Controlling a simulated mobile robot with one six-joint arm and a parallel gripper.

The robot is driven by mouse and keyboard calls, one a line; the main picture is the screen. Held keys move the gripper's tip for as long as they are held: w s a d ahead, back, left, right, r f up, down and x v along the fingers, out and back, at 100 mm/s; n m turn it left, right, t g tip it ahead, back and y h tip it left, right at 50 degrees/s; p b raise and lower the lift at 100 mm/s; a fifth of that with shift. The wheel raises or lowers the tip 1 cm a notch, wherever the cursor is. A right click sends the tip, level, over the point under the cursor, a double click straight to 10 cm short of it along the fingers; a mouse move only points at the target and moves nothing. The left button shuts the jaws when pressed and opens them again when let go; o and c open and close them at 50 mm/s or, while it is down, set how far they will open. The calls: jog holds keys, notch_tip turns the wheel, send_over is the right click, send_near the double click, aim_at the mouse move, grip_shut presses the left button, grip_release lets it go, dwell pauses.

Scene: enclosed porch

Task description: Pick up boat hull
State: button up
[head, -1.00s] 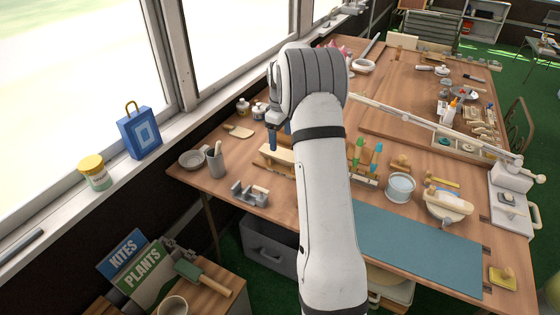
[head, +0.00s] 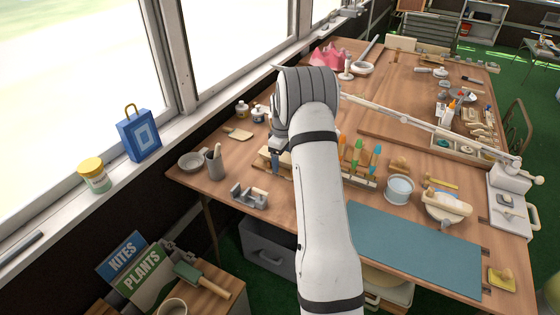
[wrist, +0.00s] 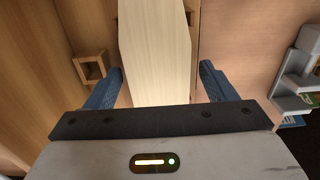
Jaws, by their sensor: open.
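The boat hull (wrist: 157,45) is a long pale wooden piece with a pointed outline. In the wrist view it runs between the two blue fingers of my gripper (wrist: 162,73). The gripper is open, with one finger on each side of the hull and a visible gap on both sides. In the head view my gripper (head: 275,165) is low over the workbench, at the hull (head: 264,154), which is partly hidden behind the fingers and arm.
A small wooden square frame (wrist: 90,67) lies left of the hull in the wrist view. A rack with coloured-handled tools (head: 362,177) is to the right.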

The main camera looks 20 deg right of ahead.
jog(key=c, duration=1.1)
